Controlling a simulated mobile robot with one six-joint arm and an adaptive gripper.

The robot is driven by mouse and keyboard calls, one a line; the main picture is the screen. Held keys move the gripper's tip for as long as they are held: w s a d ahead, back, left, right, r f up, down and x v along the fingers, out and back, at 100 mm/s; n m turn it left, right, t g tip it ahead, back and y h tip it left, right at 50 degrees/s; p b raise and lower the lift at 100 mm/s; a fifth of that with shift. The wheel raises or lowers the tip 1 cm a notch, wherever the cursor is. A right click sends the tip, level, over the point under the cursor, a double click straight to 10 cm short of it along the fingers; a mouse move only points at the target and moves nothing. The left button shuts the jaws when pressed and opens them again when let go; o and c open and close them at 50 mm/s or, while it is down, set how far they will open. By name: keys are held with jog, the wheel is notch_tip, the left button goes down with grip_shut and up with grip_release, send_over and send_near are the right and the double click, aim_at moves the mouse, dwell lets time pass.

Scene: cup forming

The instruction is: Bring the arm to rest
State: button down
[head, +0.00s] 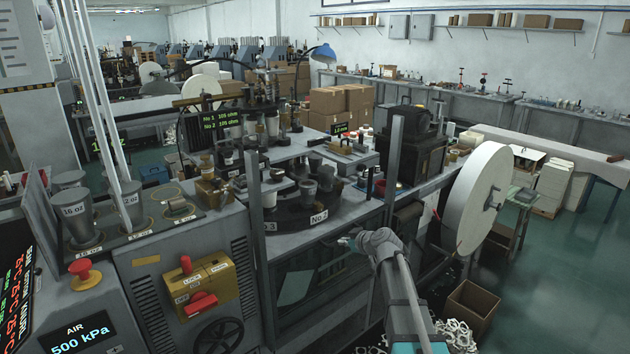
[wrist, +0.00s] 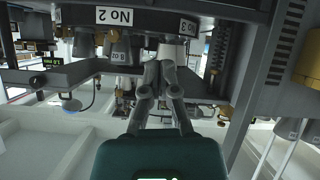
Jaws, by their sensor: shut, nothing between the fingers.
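My arm (head: 400,295) reaches in from the lower right in the head view. My gripper (head: 347,242) points left in front of the machine's frame, a little below the round turntable (head: 305,212). In the wrist view my gripper (wrist: 160,68) shows its two fingers close together at the tips, with nothing between them. That view is upside down and has the machine's dark plate with a "No 2" label (wrist: 115,16) beyond the fingers. I cannot tell the exact gap between my gripper and the machine.
A large white paper roll (head: 478,200) is to the right of my arm. An open cardboard box (head: 470,308) and white scraps (head: 455,335) lie on the floor. Green floor (head: 560,270) is free at the right.

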jog(key=s+d+f+m+g+h, duration=0.1)
jog(key=s+f+m+g+h, duration=0.1)
jog(key=s, duration=0.8)
jog(key=s+d+f+m+g+h, duration=0.1)
jog(key=s+f+m+g, duration=0.3)
jog(key=s, duration=0.6)
jog(key=s+d+f+m+g+h, duration=0.1)
jog(key=s+f+m+g+h, duration=0.1)
jog(key=s, duration=0.8)
jog(key=shift+s+f+m+g+h, duration=0.4)
jog(key=shift+f+g+h, duration=0.5)
jog(key=shift+g+h, duration=0.2)
